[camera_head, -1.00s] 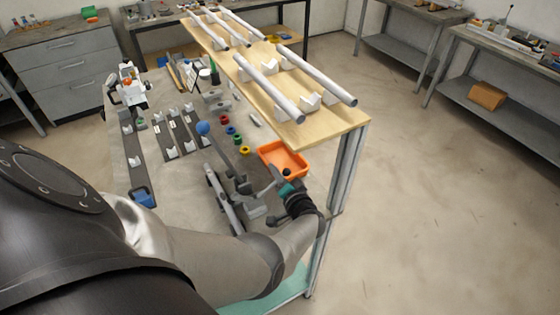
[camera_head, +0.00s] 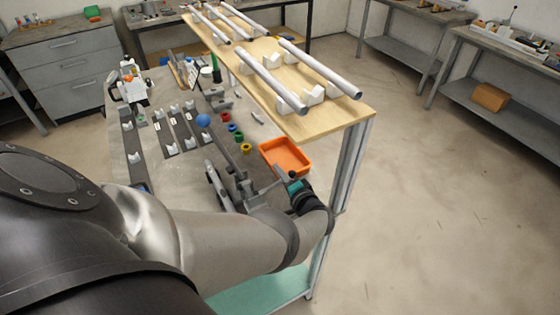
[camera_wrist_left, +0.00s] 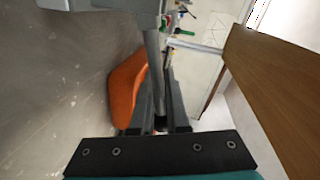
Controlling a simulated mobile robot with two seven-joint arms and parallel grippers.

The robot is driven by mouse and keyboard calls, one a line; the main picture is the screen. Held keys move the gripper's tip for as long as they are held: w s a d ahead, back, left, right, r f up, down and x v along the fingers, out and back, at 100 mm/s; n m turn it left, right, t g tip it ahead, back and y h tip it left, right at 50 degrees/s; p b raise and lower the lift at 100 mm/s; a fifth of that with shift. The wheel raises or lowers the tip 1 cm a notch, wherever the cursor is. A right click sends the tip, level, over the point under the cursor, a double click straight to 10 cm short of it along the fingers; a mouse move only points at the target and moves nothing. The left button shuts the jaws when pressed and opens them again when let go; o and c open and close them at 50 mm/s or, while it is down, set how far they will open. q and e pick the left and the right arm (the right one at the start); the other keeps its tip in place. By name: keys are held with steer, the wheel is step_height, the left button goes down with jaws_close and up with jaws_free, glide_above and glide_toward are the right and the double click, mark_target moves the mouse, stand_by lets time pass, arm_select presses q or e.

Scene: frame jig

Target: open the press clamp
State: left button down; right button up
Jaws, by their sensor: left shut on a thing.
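The press clamp (camera_head: 246,192) is a grey metal device near the front right of the grey worktable. A grey lever with a dark knob (camera_head: 291,173) reaches from it toward the orange tray. My left gripper (camera_head: 279,182) is at this lever, its arm coming in from the left. In the left wrist view the fingers (camera_wrist_left: 160,122) are closed around the grey lever bar (camera_wrist_left: 152,55), with something dark between their tips. The clamp's jaw area is partly hidden by my arm. My right gripper is not in view.
An orange tray (camera_head: 286,155) lies close beyond the gripper. A raised wooden shelf (camera_head: 325,119) with metal tubes is behind. Open floor lies right.

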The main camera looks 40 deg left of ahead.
arm_select(q)
steer(key=shift+f, duration=0.1)
steer(key=c, duration=0.9)
jaws_free()
